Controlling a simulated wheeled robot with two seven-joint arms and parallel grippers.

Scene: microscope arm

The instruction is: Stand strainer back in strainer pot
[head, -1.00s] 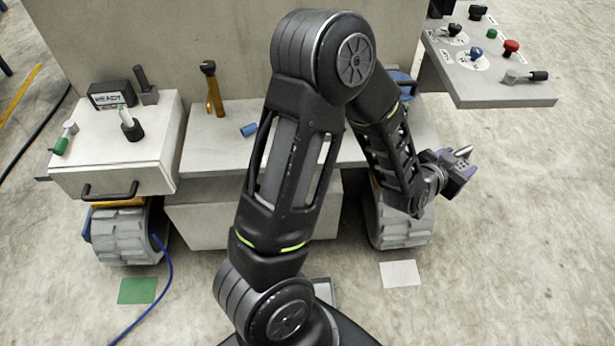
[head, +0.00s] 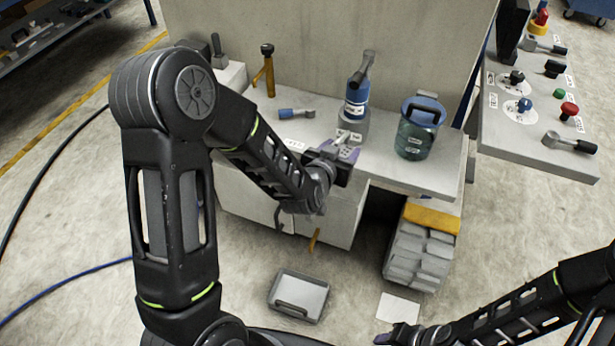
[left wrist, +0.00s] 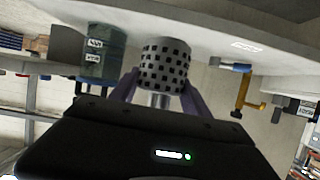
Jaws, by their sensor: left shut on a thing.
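In the left wrist view a grey perforated cylinder, the strainer (left wrist: 166,66), stands out beyond my left gripper (left wrist: 158,100), which is shut on its pale stem. In the head view my left gripper (head: 340,146) is above the bench's front edge, and I cannot make out the strainer's holes there. A teal labelled pot (head: 415,138) with a blue top and dark handle stands upright to its right, apart from it; it also shows in the left wrist view (left wrist: 102,52). I cannot read its labels. My right gripper (head: 400,336) is low at the bottom edge, its jaws unclear.
A blue fitting (head: 356,96) with a dark lever stands behind my left gripper. A blue-handled tool (head: 297,112) lies on the bench (head: 437,178); a yellow-brown upright (head: 268,72) stands behind it. A control panel (head: 530,130) juts out right. A grey tray (head: 298,296) is on the floor.

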